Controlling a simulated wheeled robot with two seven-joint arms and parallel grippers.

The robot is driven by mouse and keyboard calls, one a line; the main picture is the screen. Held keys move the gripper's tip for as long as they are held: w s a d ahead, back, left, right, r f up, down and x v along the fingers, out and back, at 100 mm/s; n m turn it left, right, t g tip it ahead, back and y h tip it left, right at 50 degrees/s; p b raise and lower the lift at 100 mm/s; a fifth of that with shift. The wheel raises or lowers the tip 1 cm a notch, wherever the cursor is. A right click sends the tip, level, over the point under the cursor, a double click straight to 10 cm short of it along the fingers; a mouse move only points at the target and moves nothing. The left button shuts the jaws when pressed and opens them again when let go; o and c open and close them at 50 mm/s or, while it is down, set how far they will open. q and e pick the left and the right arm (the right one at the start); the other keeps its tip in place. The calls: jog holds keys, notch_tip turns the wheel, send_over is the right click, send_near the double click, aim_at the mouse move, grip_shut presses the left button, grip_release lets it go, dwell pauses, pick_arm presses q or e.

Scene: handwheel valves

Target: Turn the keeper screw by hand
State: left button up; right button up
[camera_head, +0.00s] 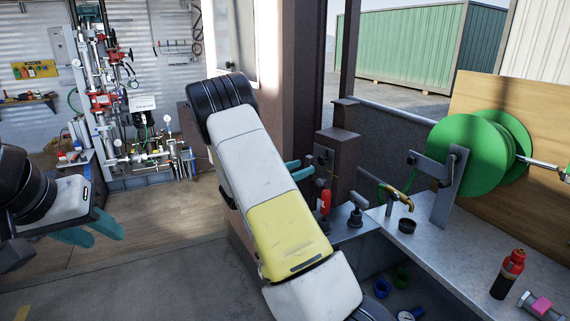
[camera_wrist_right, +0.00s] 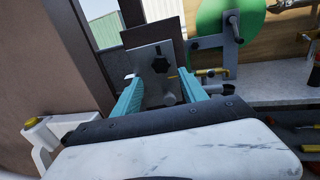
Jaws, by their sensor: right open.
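A black lobed knob (camera_wrist_right: 160,62), which looks like the keeper screw, sits on a grey metal plate (camera_wrist_right: 146,57) on the dark post in the right wrist view. In the head view the post (camera_head: 342,160) stands behind my right forearm, and the knob is not clear there. My right gripper (camera_head: 308,167) has its teal fingers apart and empty, near the plate. In the right wrist view its fingertips (camera_wrist_right: 160,74) stand either side of the knob's line; I cannot tell if they touch anything. My left gripper (camera_head: 105,238) hangs at the far left, fingers apart and empty, over the floor.
A red-capped bottle (camera_head: 507,273) stands nearer. My right forearm hides the middle. Pipework (camera_head: 110,100) lines the back wall.

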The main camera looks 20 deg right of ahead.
aim_at(320, 161)
jog(key=x, duration=0.7)
jog(key=shift+d, duration=0.2)
jog(key=shift+d, duration=0.1)
jog(key=c, duration=1)
